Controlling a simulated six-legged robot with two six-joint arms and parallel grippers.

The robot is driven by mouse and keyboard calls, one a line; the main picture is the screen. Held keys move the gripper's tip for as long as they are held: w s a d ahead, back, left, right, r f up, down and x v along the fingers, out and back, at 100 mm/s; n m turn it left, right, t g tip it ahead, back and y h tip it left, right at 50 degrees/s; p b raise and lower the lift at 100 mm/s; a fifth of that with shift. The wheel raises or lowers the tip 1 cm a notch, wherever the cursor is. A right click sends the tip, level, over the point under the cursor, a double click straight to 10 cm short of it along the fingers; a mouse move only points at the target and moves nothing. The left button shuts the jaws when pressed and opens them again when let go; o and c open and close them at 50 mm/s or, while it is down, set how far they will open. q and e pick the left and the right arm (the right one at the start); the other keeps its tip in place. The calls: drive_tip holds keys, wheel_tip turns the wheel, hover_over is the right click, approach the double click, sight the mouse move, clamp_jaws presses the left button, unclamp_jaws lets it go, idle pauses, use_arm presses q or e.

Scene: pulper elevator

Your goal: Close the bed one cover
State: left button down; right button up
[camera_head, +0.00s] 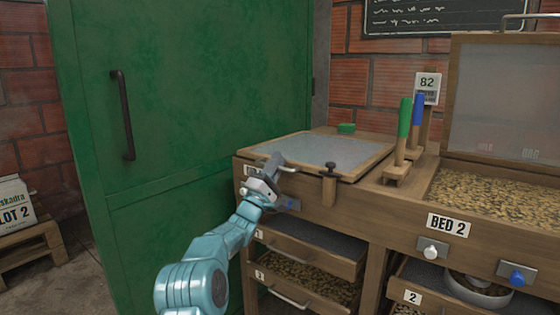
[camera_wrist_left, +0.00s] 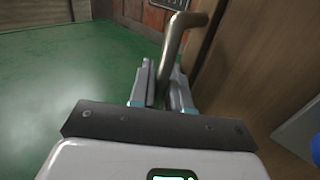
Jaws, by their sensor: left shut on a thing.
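The bed one cover (camera_head: 335,149), a wooden frame with a grey mesh panel, lies about flat over the left bed in the head view. I cannot tell whether a small gap is left under its front edge. My left gripper (camera_head: 272,176) is at the cover's front left edge, shut on its metal bar handle (camera_head: 280,160). In the left wrist view the bent grey handle (camera_wrist_left: 178,40) runs down between the two fingers (camera_wrist_left: 164,92). The gripper hides most of the bed's front label. My right gripper is in neither view.
The bed two cover (camera_head: 504,100) stands raised above grain at the right. A dark knobbed latch (camera_head: 330,168) is on the front edge. Green and blue-handled brushes (camera_head: 404,125) stand between the beds. A tall green cabinet (camera_head: 200,100) is close on the left. Drawers (camera_head: 310,245) sit below.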

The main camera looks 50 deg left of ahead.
use_arm(q)
drive_tip(key=shift+s+a, duration=0.1)
drive_tip(key=shift+s, duration=0.25)
drive_tip(key=c, duration=1.4)
unclamp_jaws()
drive_tip(key=shift+c, duration=0.2)
drive_tip(key=shift+s+r, duration=0.1)
drive_tip(key=shift+s, duration=0.1)
drive_tip(key=shift+w, duration=0.15)
drive_tip(key=shift+f, duration=0.2)
drive_tip(key=shift+f, duration=0.15)
drive_tip(key=shift+f, duration=0.3)
drive_tip(key=p+v, duration=0.1)
drive_tip(key=v, duration=1.4)
drive_tip(key=shift+s+d+f, duration=0.15)
drive_tip(key=shift+s+d, duration=0.1)
drive_tip(key=shift+d, duration=0.05)
